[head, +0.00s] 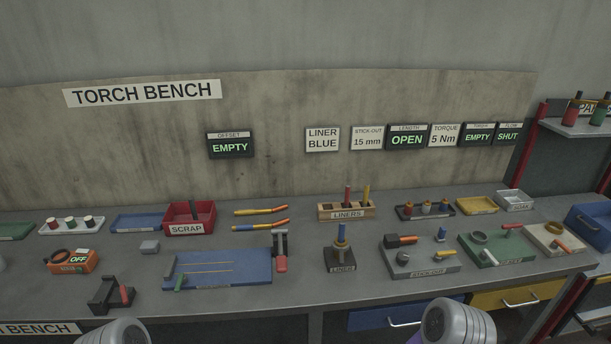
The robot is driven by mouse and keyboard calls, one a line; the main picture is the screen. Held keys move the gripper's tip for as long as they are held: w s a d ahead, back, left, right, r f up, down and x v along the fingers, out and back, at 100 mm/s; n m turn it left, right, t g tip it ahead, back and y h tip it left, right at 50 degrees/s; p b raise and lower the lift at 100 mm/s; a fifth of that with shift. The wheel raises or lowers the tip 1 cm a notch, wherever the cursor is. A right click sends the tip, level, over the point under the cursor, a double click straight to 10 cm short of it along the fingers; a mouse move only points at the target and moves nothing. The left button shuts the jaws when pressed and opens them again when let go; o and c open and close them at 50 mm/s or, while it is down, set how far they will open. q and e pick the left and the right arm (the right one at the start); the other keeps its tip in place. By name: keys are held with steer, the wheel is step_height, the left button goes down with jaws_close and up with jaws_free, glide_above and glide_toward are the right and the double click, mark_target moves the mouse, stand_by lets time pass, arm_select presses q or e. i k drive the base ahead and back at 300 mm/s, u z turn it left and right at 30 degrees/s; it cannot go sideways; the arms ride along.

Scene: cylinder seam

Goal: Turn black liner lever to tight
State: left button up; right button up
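A small black block (341,262) with a label that seems to read LINER stands at the front middle of the bench. A blue upright piece (341,238) with a yellowish tip rises from its top. I cannot make out a separate lever on this block or tell how it is turned. A black holder (109,294) with a red handle stands at the front left. A dark upright clamp (280,252) with a red grip is at the right end of the blue board. Grey rounded parts of my two arms show at the bottom edge; neither gripper's fingers are visible.
A wooden LINERS rack (345,210) stands behind the black block. The blue board (220,270) lies to its left, a grey fixture plate (425,265) to its right. Signs on the wall read LINER BLUE (322,139) and LENGTH OPEN (407,138). Bare bench surrounds the block.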

mark_target(341, 250)
steer(key=k, duration=0.5)
steer(key=z, duration=1.5)
steer(key=i, duration=1.15)
steer(key=u, duration=2.1)
